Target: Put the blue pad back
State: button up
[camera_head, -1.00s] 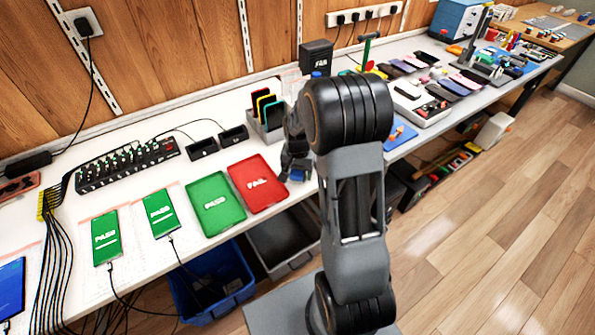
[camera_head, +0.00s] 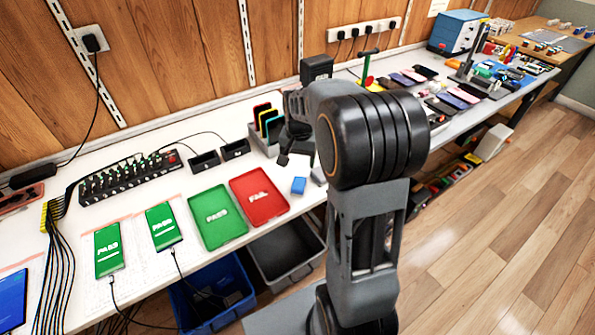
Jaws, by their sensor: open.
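My arm hides part of the bench to the right of the block.
A green PASS tray (camera_head: 216,217) sits left of the red one. A grey rack (camera_head: 262,141) with coloured slabs stands behind my gripper. Two black holders (camera_head: 204,162) are further left. Phones and tools crowd the bench's far right. Bins stand below the front edge.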

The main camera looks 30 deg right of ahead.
jog(key=s+a+r+n+t, duration=0.1)
jog(key=s+a+r+n, duration=0.1)
jog(key=s, duration=0.5)
jog(key=s+a+r+n+t, duration=0.2)
jog(key=s+a+n, duration=0.3)
jog(key=s+a, duration=0.2)
jog(key=shift+s+a+n, duration=0.2)
jog(key=shift+s+n, duration=0.1)
jog(key=shift+s, duration=0.5)
jog(key=shift+r, duration=0.15)
